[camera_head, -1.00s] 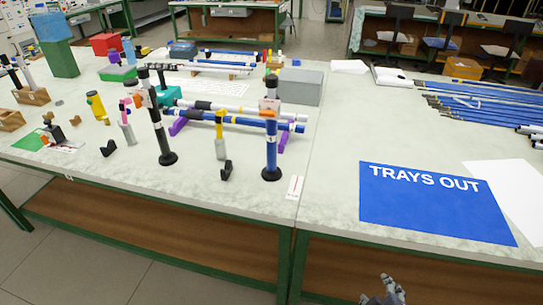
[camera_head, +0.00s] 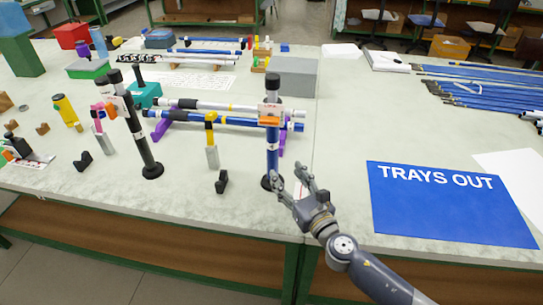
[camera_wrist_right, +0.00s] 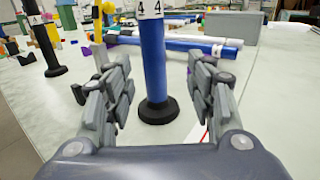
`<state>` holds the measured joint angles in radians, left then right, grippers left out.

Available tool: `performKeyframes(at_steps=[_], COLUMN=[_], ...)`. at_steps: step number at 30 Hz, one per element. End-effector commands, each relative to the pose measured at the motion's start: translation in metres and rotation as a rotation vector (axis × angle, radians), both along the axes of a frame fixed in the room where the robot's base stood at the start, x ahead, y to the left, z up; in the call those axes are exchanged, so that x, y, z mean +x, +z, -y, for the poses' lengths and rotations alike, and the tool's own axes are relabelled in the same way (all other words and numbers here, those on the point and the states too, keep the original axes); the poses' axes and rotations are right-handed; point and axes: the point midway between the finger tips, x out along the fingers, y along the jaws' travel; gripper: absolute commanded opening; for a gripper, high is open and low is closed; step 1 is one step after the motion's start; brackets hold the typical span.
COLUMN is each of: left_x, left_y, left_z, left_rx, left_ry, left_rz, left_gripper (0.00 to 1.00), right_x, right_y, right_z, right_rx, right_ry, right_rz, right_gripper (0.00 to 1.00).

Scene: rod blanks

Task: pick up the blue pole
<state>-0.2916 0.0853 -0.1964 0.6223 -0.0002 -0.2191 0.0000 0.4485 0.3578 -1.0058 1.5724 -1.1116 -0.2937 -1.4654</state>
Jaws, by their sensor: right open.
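The blue pole (camera_head: 272,148) stands upright on a round black base near the table's front edge. It has a black top and an orange-and-white band. My right gripper (camera_head: 288,180) is open beside its lower part, just to the right in the head view. In the right wrist view the blue pole (camera_wrist_right: 153,60) stands ahead, between the two spread fingers (camera_wrist_right: 160,95), with a gap on each side. The fingers hide a little of its base in the head view. My left gripper is not in view.
A dark pole on a black base (camera_head: 140,140) stands to the left. A small black holder (camera_head: 221,181) and a grey-and-yellow piece (camera_head: 211,145) are nearer. Long rods (camera_head: 220,118) lie behind on purple supports.

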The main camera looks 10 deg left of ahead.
Motion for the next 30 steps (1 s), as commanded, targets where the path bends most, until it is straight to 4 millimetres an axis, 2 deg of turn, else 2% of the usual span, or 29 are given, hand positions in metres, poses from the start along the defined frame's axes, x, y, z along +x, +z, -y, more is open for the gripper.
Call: performKeyframes(at_steps=[1,3,6,8,12,15,18,23,30], left_x=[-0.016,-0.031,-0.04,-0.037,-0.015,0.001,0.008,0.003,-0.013], left_y=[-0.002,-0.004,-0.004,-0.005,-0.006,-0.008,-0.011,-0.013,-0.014], left_z=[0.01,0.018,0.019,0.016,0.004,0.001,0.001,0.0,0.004], left_rx=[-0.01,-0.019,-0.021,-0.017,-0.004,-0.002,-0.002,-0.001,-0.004], left_ry=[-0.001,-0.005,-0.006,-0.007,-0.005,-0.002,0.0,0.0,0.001], left_rz=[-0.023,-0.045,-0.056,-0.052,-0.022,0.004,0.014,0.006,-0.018], left_gripper=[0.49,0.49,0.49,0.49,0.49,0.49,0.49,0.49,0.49], right_x=[0.006,0.013,0.017,0.019,0.028,0.037,0.047,0.056,0.057], right_y=[0.0,0.0,0.0,0.0,-0.002,-0.005,-0.006,-0.005,-0.005], right_z=[-0.005,-0.01,-0.013,-0.015,-0.025,-0.036,-0.043,-0.049,-0.05], right_rx=[0.002,0.003,0.003,0.004,0.005,0.006,0.005,0.006,0.005], right_ry=[-0.001,-0.001,-0.001,-0.001,-0.001,-0.002,-0.002,-0.003,-0.002], right_rz=[0.001,0.0,-0.001,-0.002,-0.001,-0.002,0.0,-0.002,-0.003], right_gripper=[0.51,0.51,0.51,0.51,0.51,0.51,0.51,0.51,0.51])
